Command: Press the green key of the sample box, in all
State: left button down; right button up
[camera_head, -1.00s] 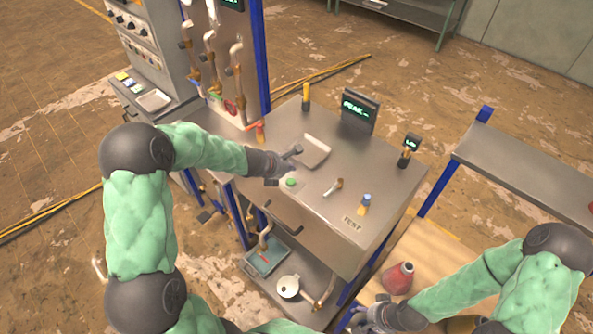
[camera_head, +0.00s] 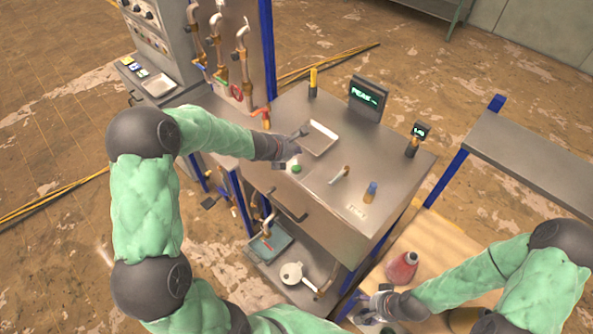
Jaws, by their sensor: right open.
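The green key (camera_head: 296,168) is a small round green button on top of the metal sample box (camera_head: 335,205), near its front left edge. My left gripper (camera_head: 291,147) is over the box top, just behind the key in the picture and beside a shallow metal tray (camera_head: 320,138). It holds nothing that I can see, and its jaw opening is unclear. I see no contact between it and the key. My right gripper (camera_head: 372,305) is open and empty at the lower right, away from the key, near a red bottle (camera_head: 402,267).
On the box stand a lit screen (camera_head: 367,97), a smaller display (camera_head: 419,131), a yellow post (camera_head: 313,82), a small lever (camera_head: 339,175) and a blue-topped piece (camera_head: 370,192). Pipes with valves (camera_head: 242,70) rise at the back left. A grey shelf (camera_head: 530,165) is at right.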

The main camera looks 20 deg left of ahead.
aim_at(296, 170)
pick_arm(q)
jog(key=shift+f+b, duration=2.8)
jog(key=shift+f, duration=0.55)
jog(key=shift+f, duration=0.15)
jog(key=shift+f+b, duration=0.25)
jog(key=shift+b, duration=0.2)
jog(key=shift+f+b, duration=0.45)
jog(key=shift+b, duration=0.05)
jog(key=shift+r+p, duration=0.75)
jog(key=shift+r, duration=0.1)
notch_tip(296, 170, up, 5)
jog(key=p, duration=0.4)
jog(key=shift+r+p, duration=0.1)
jog(key=shift+p, duration=0.25)
